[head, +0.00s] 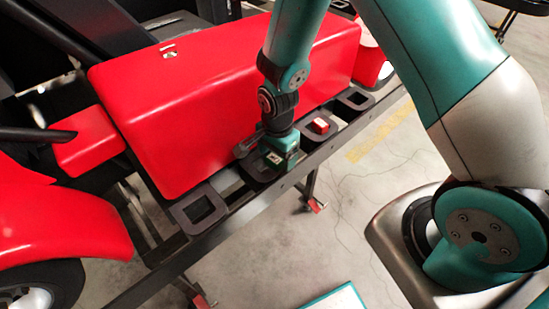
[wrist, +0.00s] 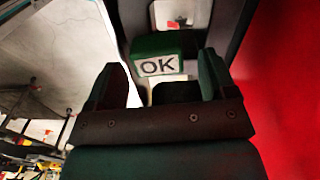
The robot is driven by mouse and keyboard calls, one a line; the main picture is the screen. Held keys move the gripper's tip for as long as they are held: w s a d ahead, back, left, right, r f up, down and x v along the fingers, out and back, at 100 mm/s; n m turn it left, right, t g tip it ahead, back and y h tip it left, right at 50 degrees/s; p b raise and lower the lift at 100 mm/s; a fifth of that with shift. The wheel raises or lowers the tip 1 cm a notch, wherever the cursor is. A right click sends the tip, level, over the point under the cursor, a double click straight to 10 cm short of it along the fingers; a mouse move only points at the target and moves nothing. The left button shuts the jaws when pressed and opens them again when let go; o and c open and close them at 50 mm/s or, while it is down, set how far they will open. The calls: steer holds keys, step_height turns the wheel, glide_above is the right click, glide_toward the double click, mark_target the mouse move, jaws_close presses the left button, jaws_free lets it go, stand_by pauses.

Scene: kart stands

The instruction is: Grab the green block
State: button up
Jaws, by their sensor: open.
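The green block (wrist: 157,47) has a white label reading OK on the side facing the wrist camera. In the wrist view it stands just beyond my gripper (wrist: 161,76), roughly centred between the two fingers. The fingers are open, with a gap on both sides of the block; I see no grip on it. In the head view my gripper (head: 268,149) is low over a dark square holder on the rail, beside the red kart body. The block is mostly hidden there by the gripper, with only a small labelled part (head: 273,158) showing.
A red block (head: 318,126) sits in the neighbouring holder to the right. Empty square holders stand at the left (head: 183,214) and far right (head: 368,102) of the rail. The red kart body (head: 200,105) rises close behind the gripper. Floor is open in front.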

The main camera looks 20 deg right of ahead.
steer(key=shift+f, duration=0.45)
steer(key=shift+c, duration=0.3)
steer(key=c, duration=0.9)
steer(key=shift+r, duration=0.15)
